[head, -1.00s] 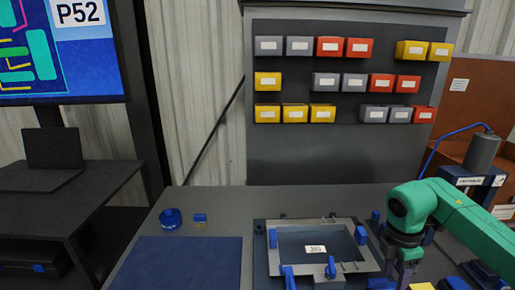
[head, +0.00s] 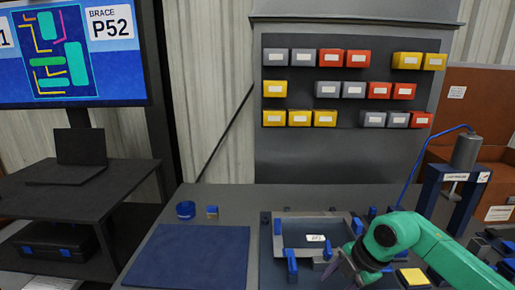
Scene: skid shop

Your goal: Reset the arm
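My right arm is green and comes in from the right in the head view. Its dark wrist bends down to my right gripper (head: 338,272), low at the right side of the grey frame fixture (head: 292,219). The fingers are small, dark and partly lost against the fixture, so I cannot tell whether they are open or shut, or whether they hold anything. My arm hides the fixture's lower right corner. My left gripper is not in view.
The fixture has blue clamps (head: 292,262) and a white label (head: 316,238). A yellow block (head: 412,277) lies under my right arm. A blue press (head: 456,190) stands at right. A bare blue mat (head: 188,255), a blue round container (head: 186,210) and a small block (head: 212,211) are left.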

